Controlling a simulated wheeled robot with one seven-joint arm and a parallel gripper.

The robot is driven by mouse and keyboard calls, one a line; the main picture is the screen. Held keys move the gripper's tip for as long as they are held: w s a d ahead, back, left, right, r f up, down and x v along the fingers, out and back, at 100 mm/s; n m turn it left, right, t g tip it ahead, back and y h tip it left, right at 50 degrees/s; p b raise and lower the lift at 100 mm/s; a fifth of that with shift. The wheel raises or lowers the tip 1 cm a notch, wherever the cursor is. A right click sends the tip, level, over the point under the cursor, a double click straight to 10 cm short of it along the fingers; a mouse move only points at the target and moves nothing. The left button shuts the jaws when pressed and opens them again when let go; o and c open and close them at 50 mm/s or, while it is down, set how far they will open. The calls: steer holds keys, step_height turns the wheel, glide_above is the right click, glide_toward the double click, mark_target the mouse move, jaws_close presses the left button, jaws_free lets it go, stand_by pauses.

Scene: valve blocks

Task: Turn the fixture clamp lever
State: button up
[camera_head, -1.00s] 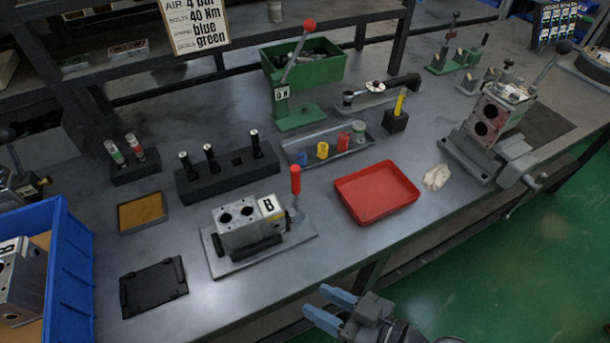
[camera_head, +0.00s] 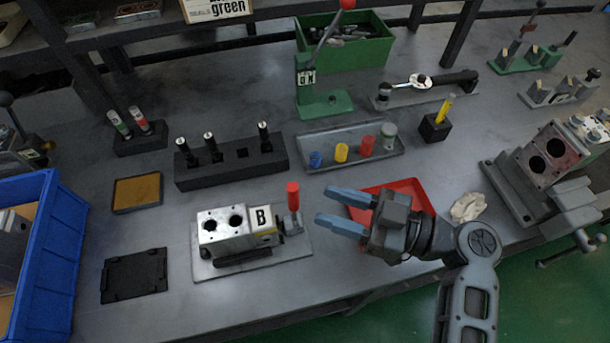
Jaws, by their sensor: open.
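The fixture clamp lever (camera_head: 293,196) has a red grip and stands upright at the right end of the fixture. The fixture's grey base plate (camera_head: 290,246) lies on the bench near its front edge. A metal valve block (camera_head: 222,232) marked B sits in the fixture, left of the lever. My gripper (camera_head: 324,207) is open, with two blue fingers pointing left toward the lever. It appears a short way right of the lever, empty and apart from it. The height between the gripper and the bench is hard to judge.
A red tray (camera_head: 420,187) lies partly hidden behind my gripper. A black holder (camera_head: 232,170) and a grey tray with several coloured pieces (camera_head: 385,160) stand behind the fixture. A black mat (camera_head: 134,276) and blue bin (camera_head: 50,250) are at left. A green lever press (camera_head: 322,95) stands farther back.

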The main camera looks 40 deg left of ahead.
mark_target(293, 196)
steer(key=shift+p+x, duration=1.2)
steer(key=shift+x, duration=2.55)
steer(key=shift+c, duration=0.2)
jaws_close()
